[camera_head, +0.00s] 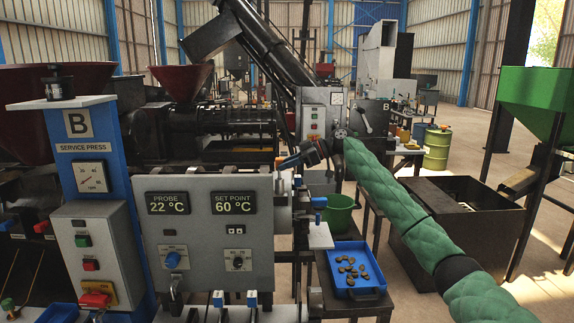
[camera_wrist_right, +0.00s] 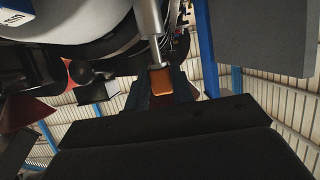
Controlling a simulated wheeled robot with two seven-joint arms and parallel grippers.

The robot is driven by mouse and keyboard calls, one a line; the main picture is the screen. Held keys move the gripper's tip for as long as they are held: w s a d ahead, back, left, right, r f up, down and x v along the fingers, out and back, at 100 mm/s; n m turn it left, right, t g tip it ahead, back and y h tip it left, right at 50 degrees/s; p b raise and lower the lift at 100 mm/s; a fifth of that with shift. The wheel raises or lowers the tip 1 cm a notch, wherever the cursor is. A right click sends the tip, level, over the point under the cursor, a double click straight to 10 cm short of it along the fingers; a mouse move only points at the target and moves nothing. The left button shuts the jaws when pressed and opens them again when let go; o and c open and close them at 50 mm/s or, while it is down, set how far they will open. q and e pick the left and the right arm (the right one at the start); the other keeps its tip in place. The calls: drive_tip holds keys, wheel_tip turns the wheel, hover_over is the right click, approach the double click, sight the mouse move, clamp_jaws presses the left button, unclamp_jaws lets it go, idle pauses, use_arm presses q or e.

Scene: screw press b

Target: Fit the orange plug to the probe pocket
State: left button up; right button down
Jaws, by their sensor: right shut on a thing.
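The orange plug (camera_wrist_right: 162,82) sits between the fingers of my right gripper (camera_wrist_right: 163,92) in the right wrist view. A grey metal rod (camera_wrist_right: 149,22) runs upward from just beyond the plug, beside a pale round machine part (camera_wrist_right: 92,22). In the head view, my right gripper (camera_head: 304,156) is at the right end of the press, just above and right of the grey control box. The plug is small and hard to make out there. The probe pocket cannot be told apart in either view, and I cannot tell whether the rod is in it. My left gripper is out of view.
The grey control box (camera_head: 208,272) shows PROBE 22 °C and SET POINT 60 °C. The blue Service Press column (camera_head: 122,180) stands left. A blue tray (camera_head: 345,252) with several brown pieces and a green bucket (camera_head: 341,222) are below right. A dark bin (camera_head: 440,190) stands farther right.

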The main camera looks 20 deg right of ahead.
drive_tip(key=shift+f, duration=0.3)
drive_tip(key=shift+f+b, duration=0.65)
drive_tip(key=shift+f, duration=0.4)
drive_tip(key=c, duration=1.1)
unclamp_jaws()
drive_tip(key=shift+d, duration=0.1)
